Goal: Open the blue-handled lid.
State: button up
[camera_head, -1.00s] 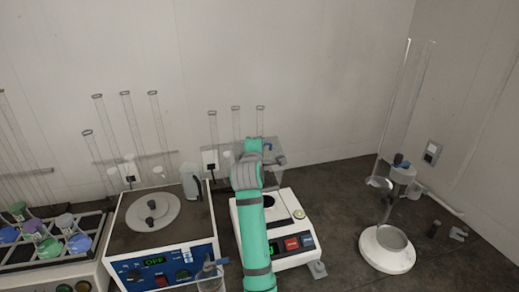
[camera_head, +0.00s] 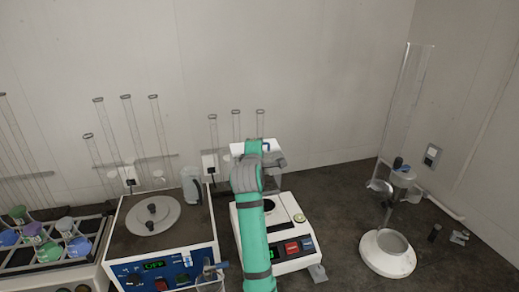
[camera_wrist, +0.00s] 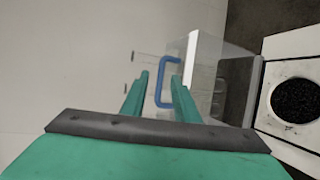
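The blue handle (camera_wrist: 161,88) is a U-shaped bar on the clear, white-edged lid (camera_wrist: 207,75). In the head view the lid (camera_head: 276,160) is raised at the back of the white device (camera_head: 283,263), and a bit of the blue handle (camera_head: 265,147) shows past my arm. The round dark opening (camera_wrist: 296,100) of the device is uncovered. My gripper (camera_wrist: 160,78) has its fingers apart, with the handle's bar in view between them; the right finger overlaps part of the handle. Whether a finger touches the handle cannot be told. My arm hides the gripper in the head view.
A blue-fronted device with a round plate (camera_head: 152,216) stands left, close to the white device. A rack of colored-cap flasks (camera_head: 45,252) is farther left. A funnel stand (camera_head: 388,253) stands right. Glass tubes stand behind. The bench between device and stand is mostly clear.

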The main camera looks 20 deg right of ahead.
jog(key=shift+s, duration=0.1)
jog(key=v, duration=1)
jog(key=shift+s+a, duration=0.15)
jog(key=shift+s, duration=0.15)
